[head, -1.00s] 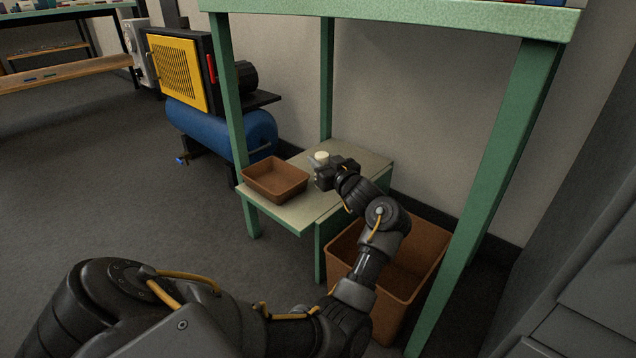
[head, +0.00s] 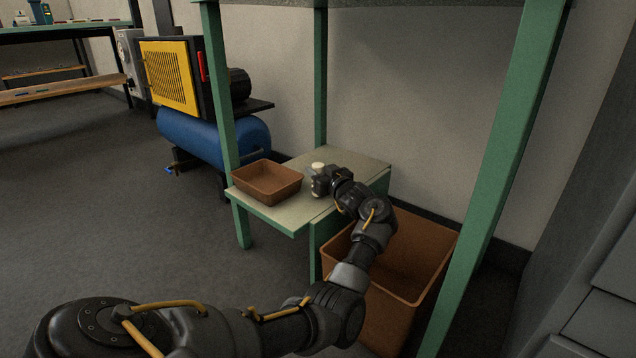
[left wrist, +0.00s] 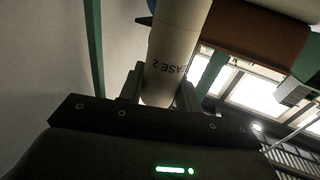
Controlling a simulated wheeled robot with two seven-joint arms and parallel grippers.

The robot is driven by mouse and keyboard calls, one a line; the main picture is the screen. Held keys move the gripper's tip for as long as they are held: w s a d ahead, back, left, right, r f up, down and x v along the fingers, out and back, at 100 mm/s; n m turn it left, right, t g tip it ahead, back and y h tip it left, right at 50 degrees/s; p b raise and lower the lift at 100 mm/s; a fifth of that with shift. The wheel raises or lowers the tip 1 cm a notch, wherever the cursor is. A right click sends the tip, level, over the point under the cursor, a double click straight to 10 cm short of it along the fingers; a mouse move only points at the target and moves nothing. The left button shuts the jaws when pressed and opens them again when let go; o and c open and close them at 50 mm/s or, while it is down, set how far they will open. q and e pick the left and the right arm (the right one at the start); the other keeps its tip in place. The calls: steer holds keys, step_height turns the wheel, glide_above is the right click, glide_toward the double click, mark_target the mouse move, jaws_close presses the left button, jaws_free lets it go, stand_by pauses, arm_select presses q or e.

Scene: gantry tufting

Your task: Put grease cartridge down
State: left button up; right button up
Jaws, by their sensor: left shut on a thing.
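The grease cartridge is a pale cylinder with dark lettering ending in "ASE 2". In the left wrist view the cartridge (left wrist: 178,45) stands between the two fingers of my left gripper (left wrist: 160,90), which is shut on it. In the head view the cartridge's cream top (head: 318,166) shows just above my left gripper (head: 318,182). The gripper is over the low green shelf (head: 290,216), right of the brown tray. Whether the cartridge's base touches the shelf is hidden. My right gripper is not in view.
An open brown tray (head: 268,193) sits on the shelf's left part. A large brown bin (head: 405,300) stands on the floor below my left arm. Green table legs (head: 505,150) flank the shelf. A blue compressor tank (head: 215,136) is behind left.

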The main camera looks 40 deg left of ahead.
arm_select(q)
steer(key=shift+f+b, duration=0.3)
steer(key=shift+f, duration=0.45)
steer(key=shift+r, duration=0.15)
steer(key=o, duration=1)
steer(key=p+v, duration=0.7)
steer(key=v, duration=0.5)
